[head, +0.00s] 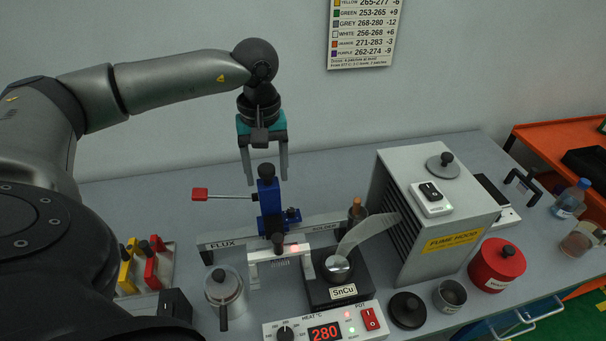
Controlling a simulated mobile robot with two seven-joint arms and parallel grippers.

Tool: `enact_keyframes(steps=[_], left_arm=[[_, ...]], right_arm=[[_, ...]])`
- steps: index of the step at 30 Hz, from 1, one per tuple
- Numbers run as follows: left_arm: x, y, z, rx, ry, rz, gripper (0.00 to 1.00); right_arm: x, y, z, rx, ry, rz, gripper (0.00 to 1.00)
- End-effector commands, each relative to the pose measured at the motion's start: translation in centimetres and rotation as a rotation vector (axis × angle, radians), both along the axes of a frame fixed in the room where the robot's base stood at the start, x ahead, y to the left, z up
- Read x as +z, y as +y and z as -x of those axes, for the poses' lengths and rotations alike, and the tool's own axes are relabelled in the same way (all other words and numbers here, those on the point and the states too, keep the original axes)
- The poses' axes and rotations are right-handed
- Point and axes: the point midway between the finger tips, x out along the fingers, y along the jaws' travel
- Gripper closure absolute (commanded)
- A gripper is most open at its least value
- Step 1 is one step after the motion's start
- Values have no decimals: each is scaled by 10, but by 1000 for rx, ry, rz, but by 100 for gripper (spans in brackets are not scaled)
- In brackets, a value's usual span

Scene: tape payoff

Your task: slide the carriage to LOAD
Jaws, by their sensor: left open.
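The blue carriage (268,208) stands upright on a pale rail (228,239) on the bench. It has a black knob (265,170) on top and a thin rod with a red end (200,194) reaching left. The rail reads FLUX at its left end; other lettering on it is too small to read surely, and I cannot make out LOAD. My left gripper (265,179) points down, open, with its two fingers on either side of the knob in the picture. I cannot tell whether they touch it. My right gripper is not in view.
A solder pot (338,268) marked SnCu sits right of the carriage, behind a heat controller (325,330) showing 280. The grey fume hood (440,210) stands further right. A metal flux can (223,290) and a rack of colored handles (145,265) are at left front.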

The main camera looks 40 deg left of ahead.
Motion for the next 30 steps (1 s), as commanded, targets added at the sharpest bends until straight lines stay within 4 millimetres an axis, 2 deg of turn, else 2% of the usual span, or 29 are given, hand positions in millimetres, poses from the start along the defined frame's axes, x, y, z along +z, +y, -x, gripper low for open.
enact_keyframes(steps=[5, 30], left_arm=[[5, 0, 0, 0, -1, 1, 32], [70, 0, 0, -1, -1, 1, 32]], right_arm=[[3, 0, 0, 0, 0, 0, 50], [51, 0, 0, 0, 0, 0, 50]])
